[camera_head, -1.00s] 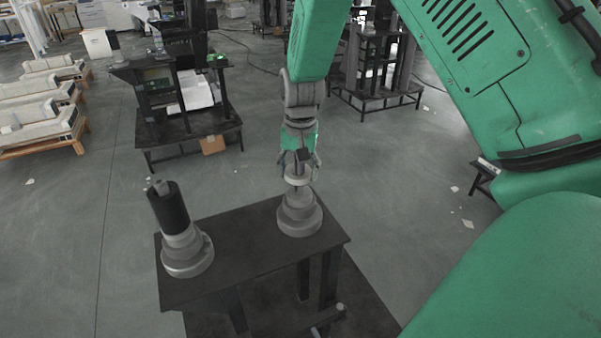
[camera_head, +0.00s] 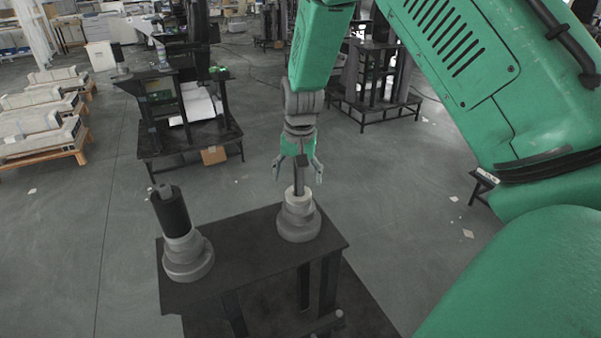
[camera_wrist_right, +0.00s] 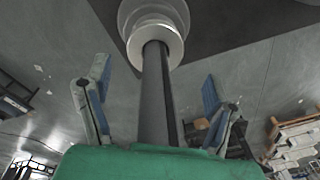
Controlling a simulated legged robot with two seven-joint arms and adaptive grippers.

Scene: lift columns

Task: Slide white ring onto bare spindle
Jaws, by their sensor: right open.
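The white ring (camera_head: 298,197) is around the right-hand spindle (camera_head: 299,178) and sits at the top of its grey stepped base (camera_head: 299,222). In the right wrist view the ring (camera_wrist_right: 155,38) encircles the far end of the dark spindle shaft (camera_wrist_right: 153,95). My right gripper (camera_head: 298,176) is open above the ring, its fingers apart on either side of the shaft and not touching the ring. In the right wrist view both fingers (camera_wrist_right: 158,105) are spread and empty. My left gripper is not in view.
A second post (camera_head: 170,213) with a black sleeve and grey base stands at the left of the dark table (camera_head: 235,250). The table between the two posts is clear. Other dark stands (camera_head: 190,135) and pallets (camera_head: 45,140) are farther back on the grey floor.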

